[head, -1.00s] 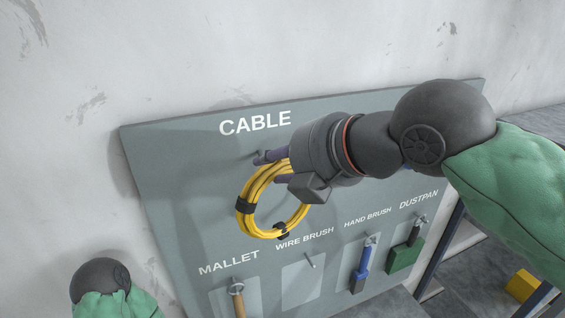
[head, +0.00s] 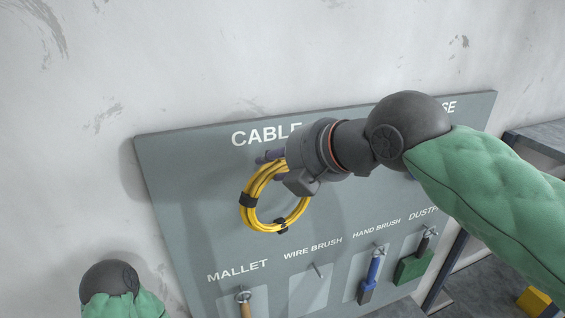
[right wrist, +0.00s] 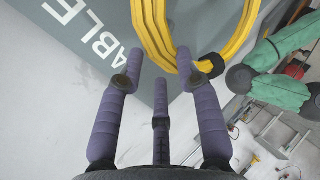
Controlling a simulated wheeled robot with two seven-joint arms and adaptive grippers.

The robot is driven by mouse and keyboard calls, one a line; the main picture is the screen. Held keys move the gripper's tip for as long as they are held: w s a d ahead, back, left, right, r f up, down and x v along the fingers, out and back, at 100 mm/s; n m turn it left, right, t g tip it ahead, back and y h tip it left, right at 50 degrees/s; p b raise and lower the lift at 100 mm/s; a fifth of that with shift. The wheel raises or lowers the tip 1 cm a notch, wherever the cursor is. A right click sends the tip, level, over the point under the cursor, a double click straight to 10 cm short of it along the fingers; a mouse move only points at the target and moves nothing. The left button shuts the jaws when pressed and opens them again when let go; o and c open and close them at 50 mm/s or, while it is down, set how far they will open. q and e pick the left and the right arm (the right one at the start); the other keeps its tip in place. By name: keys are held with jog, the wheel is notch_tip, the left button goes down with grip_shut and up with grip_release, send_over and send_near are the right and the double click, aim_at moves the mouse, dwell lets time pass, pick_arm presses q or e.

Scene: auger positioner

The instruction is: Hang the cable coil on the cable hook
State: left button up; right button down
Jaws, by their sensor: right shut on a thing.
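The yellow cable coil (head: 249,217), with black ties, hangs upright in front of the tool board below the CABLE label. My right gripper (head: 267,164) is shut on its upper part, and the loop hangs below the fingers. In the right wrist view the coil (right wrist: 238,40) crosses beyond the purple fingertips (right wrist: 160,68). The cable hook cannot be clearly made out; my gripper and the coil cover the area under the label. I cannot tell whether coil and hook touch. Of my left arm only a rounded joint and green sleeve show at lower left; its gripper is out of view.
The grey tool board (head: 185,190) leans by the wall. Its lower row holds a mallet (head: 244,301), an empty wire brush peg (head: 317,270), a blue hand brush (head: 372,274) and a green dustpan (head: 413,268). A yellow block (head: 535,301) is at lower right.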

jog(key=shift+w+a+p, duration=0.15)
jog(key=shift+w+a, duration=0.05)
jog(key=shift+w, duration=0.45)
jog(key=shift+w+a+p, duration=0.15)
jog(key=shift+w+a, duration=0.05)
jog(key=shift+w, duration=0.4)
jog(key=shift+w+a+f+b, duration=0.25)
jog(key=shift+w+f+b, duration=0.15)
jog(key=shift+f, duration=0.1)
jog(key=shift+f, duration=0.2)
jog(key=c, duration=0.9)
grip_release()
jog(key=shift+a, duration=0.1)
jog(key=shift+c, duration=0.2)
jog(key=shift+o, duration=0.8)
jog(key=shift+a, duration=0.1)
jog(key=shift+w+d+r, duration=0.1)
jog(key=shift+w+d, duration=0.05)
jog(key=shift+d, duration=0.1)
